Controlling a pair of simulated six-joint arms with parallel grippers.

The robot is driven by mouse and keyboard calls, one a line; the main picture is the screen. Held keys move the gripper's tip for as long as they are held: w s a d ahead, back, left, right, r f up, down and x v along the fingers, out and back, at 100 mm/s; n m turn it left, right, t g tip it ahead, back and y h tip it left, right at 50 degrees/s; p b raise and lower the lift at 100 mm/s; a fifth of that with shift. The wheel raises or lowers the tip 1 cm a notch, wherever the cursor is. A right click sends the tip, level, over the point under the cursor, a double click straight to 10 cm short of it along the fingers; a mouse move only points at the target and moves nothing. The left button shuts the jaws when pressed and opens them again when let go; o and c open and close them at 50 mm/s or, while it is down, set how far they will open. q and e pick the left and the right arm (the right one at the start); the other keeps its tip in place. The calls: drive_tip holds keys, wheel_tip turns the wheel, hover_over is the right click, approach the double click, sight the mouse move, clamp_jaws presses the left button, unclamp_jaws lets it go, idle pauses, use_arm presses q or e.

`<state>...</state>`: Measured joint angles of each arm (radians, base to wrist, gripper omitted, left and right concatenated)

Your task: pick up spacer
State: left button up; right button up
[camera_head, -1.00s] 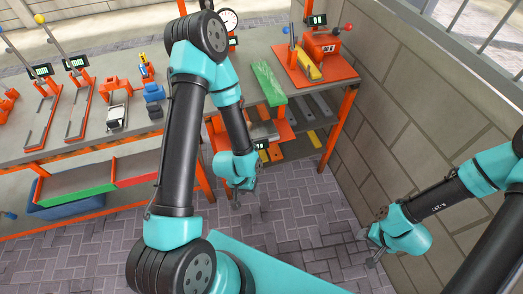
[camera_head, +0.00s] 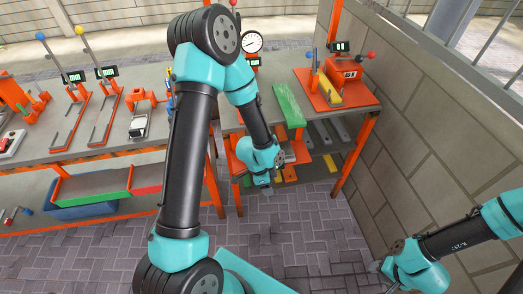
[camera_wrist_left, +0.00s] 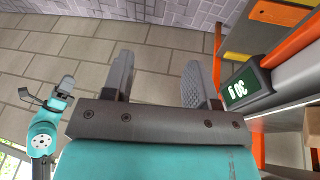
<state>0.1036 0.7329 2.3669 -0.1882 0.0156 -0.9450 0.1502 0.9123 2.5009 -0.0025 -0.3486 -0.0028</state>
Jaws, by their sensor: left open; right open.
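I cannot tell for sure which thing is the spacer. Several flat bars, grey (camera_head: 322,132) and yellow (camera_head: 331,163), lie on the lower shelf under the right part of the bench. My left gripper (camera_head: 267,188) hangs in front of the bench, below the tabletop and left of those bars. In the left wrist view its fingers (camera_wrist_left: 160,82) are apart with only paving between them. My right gripper (camera_head: 384,275) is low near the block wall at the right, open and away from the bench; it also shows in the left wrist view (camera_wrist_left: 45,97).
A small digital display (camera_wrist_left: 246,87) and orange frame posts are close to the left gripper's right. Paved floor (camera_head: 310,225) is clear.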

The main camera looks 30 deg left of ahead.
use_arm(q)
drive_tip(key=w+a+r+m+y, duration=0.1)
drive_tip(key=w+a+r+m, duration=0.2)
drive_tip(key=r+m, duration=0.4)
drive_tip(key=w+a+r+m+y, duration=0.1)
drive_tip(key=w+a+r+m, duration=0.2)
drive_tip(key=r+m, duration=0.4)
drive_tip(key=w+a+r+m+y, duration=0.2)
drive_tip(key=w+a+r+m, duration=0.1)
drive_tip(key=r+m, duration=0.4)
drive_tip(key=m, duration=0.3)
drive_tip(key=shift+m, duration=0.4)
drive_tip(key=shift+a+f, duration=0.1)
drive_tip(key=shift+f, duration=0.05)
wheel_tip(320, 180, down, 12)
drive_tip(key=shift+r, duration=0.1)
drive_tip(key=shift+f, duration=0.2)
drive_tip(key=shift+w+a+f, duration=0.1)
drive_tip(key=shift+a+f, duration=0.05)
drive_tip(key=shift+f, duration=1.1)
drive_tip(key=shift+a+f, duration=0.1)
drive_tip(key=shift+f, duration=1.15)
drive_tip(key=shift+c, duration=0.4)
